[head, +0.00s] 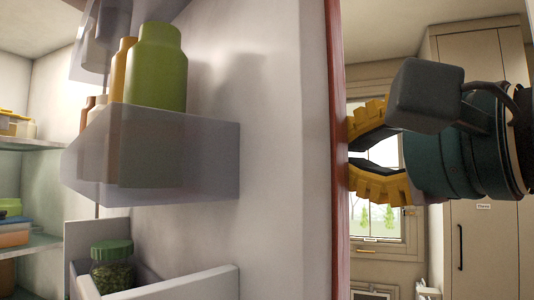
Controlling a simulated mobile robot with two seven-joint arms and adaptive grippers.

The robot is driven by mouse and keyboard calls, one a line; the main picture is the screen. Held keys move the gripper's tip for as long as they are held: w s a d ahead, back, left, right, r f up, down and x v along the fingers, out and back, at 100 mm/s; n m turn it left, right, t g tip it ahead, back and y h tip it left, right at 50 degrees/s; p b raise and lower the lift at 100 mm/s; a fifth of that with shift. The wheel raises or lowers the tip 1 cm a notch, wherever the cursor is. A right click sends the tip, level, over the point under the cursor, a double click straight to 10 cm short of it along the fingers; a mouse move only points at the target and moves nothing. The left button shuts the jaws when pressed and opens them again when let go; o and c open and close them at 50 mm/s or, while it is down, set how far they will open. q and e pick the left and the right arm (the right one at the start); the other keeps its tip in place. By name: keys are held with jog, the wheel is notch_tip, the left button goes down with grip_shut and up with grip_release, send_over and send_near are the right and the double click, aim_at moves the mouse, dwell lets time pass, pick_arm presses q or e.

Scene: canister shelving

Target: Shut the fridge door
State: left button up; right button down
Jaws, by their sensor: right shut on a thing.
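The fridge door (275,185) stands open and fills the middle of the head view, its white inner side facing me. Its red edge (339,190) runs from top to bottom. My right gripper (353,152) reaches in from the right, on the outer side of the door. Its two yellow fingers are curved, one above the other, and their tips meet the red edge. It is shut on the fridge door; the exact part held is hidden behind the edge. My left gripper is not in view.
A clear door bin (170,155) holds a green canister (158,70) and other bottles. A lower white bin (185,287) holds a green-lidded jar (111,265). Fridge shelves (35,243) with food are at the left. A tall cabinet (480,240) and a window (385,215) are beyond the door.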

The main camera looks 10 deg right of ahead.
dwell(0.3)
jog(key=s+d, duration=0.5)
jog(key=s, duration=0.3)
jog(key=shift+b, duration=0.35)
jog(key=shift+d, duration=0.15)
